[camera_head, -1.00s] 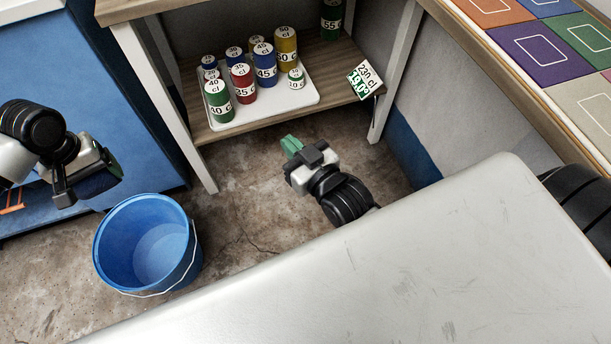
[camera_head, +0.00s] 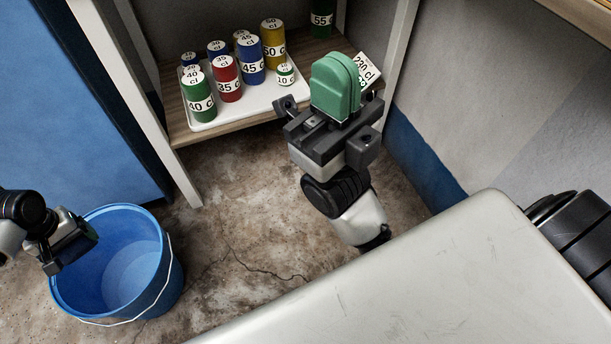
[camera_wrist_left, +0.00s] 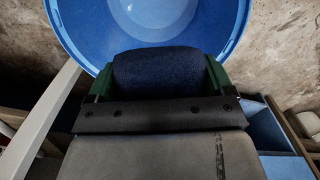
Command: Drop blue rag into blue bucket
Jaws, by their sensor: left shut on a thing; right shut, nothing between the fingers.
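The blue bucket (camera_head: 165,285) stands on the floor at the lower left, open at the top and empty as far as I see. My left gripper (camera_head: 88,240) is over the bucket's left rim. In the left wrist view, my left gripper (camera_wrist_left: 158,80) is shut on the dark blue rag (camera_wrist_left: 160,70), held between green fingers, with the bucket (camera_wrist_left: 225,15) opening beyond it. In the head view the rag is hard to make out. My right gripper (camera_head: 337,88) is shut and empty, its green fingers together in front of the shelf.
A wooden shelf (camera_head: 190,135) holds a white tray (camera_head: 215,122) with several numbered cylinders. A marked card (camera_head: 367,68) is beside my right gripper. A white leg (camera_head: 135,110) and blue panel (camera_head: 85,80) stand behind the bucket. The cracked floor right of the bucket is clear.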

